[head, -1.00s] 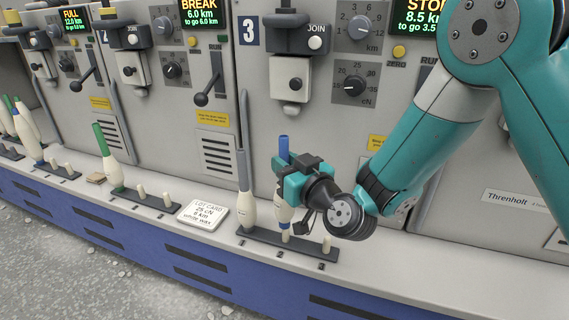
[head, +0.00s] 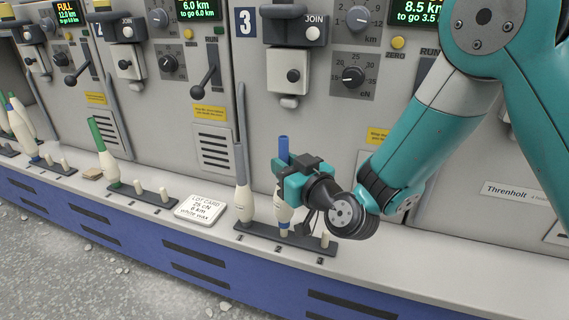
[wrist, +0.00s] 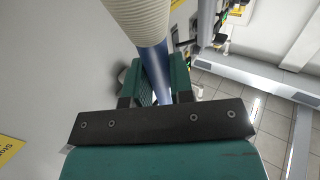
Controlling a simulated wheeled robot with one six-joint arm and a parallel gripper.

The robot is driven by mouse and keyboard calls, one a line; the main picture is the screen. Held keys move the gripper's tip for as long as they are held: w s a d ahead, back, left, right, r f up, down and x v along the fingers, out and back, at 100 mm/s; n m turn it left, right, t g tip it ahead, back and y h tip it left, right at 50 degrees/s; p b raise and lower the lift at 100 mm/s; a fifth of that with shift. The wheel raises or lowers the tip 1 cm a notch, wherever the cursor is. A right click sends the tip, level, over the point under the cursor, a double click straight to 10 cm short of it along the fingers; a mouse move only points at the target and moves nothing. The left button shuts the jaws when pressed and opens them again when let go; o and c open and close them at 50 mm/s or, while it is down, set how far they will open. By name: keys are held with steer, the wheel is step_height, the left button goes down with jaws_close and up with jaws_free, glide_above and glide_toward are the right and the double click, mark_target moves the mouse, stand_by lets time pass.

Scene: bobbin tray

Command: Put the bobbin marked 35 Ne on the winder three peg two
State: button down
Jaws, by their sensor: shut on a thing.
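My gripper (head: 287,181) is shut on the blue tube of a bobbin (head: 283,146), above its cream wound body with a blue band. The bobbin is upright at the middle of winder three's dark peg rail (head: 262,235), over peg two. Its lower end is very close to the rail; I cannot tell how far it is around the peg. No 35 Ne mark is readable. In the wrist view the blue tube (wrist: 155,70) runs between the fingers, with the cream body at the top. A grey-tubed bobbin (head: 243,190) stands on peg one; peg three (head: 325,240) is bare.
A white lot card (head: 200,208) lies on the ledge left of the rail. A neighbouring rail (head: 140,194) holds a green-tubed bobbin (head: 105,155) and bare pegs. The winder three panel with its knobs and lever stands close behind my gripper. The ledge's front edge is near.

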mark_target(286, 151)
steer(key=shift+w+r, duration=0.1)
steer(key=shift+r, duration=0.2)
steer(key=shift+r+p, duration=0.55)
steer(key=shift+r, duration=0.2)
steer(key=shift+s, duration=0.2)
stand_by(0.7)
steer(key=shift+r, duration=0.15)
steer(key=shift+r+p, duration=0.55)
steer(key=shift+p, duration=0.15)
stand_by(0.7)
